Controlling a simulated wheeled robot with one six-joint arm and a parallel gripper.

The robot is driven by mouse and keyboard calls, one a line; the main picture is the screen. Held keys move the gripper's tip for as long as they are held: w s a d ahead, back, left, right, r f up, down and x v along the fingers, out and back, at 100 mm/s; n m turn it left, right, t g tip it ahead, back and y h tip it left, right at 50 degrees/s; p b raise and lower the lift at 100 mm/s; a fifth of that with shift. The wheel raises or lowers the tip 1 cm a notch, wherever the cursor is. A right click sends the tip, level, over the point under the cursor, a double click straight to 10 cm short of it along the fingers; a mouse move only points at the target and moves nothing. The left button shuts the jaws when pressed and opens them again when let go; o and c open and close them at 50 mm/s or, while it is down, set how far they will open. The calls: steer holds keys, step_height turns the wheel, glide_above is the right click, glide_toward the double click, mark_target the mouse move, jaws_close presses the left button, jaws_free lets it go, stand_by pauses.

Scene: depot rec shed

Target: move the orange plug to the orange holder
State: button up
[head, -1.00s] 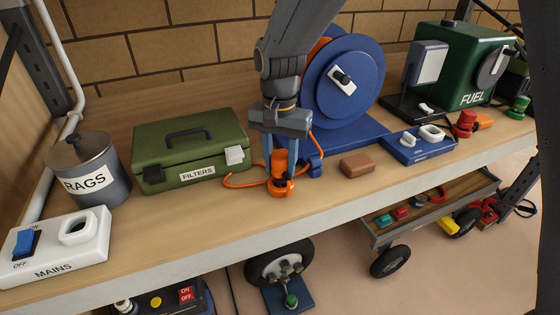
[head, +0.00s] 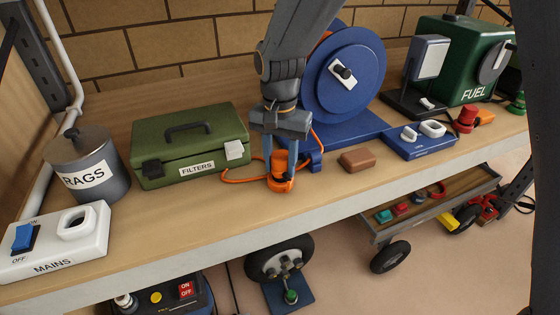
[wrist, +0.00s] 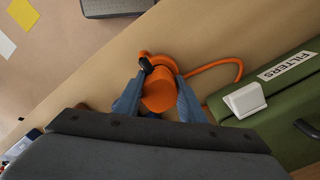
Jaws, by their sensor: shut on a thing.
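The orange plug (head: 279,159) is upright between the fingers of my gripper (head: 280,170), which is shut on it near the bench's front edge. The wrist view also shows the plug (wrist: 158,92) between the blue fingers. Below it is an orange ring-shaped part (head: 286,186) with a black piece, which looks like the orange holder; it also shows in the wrist view (wrist: 166,61). The plug stands over or in this ring; how deep it sits is hidden. An orange cord (head: 240,180) curves along the bench beside it.
A green filters box (head: 190,140) stands close on the left, a blue reel (head: 345,85) behind. A brown block (head: 357,160) and blue socket plate (head: 420,143) lie to the right. A white mains box (head: 55,242) and rags tin (head: 87,170) are further left.

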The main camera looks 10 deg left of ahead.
steer(key=shift+f, duration=0.3)
steer(key=o, duration=1.1)
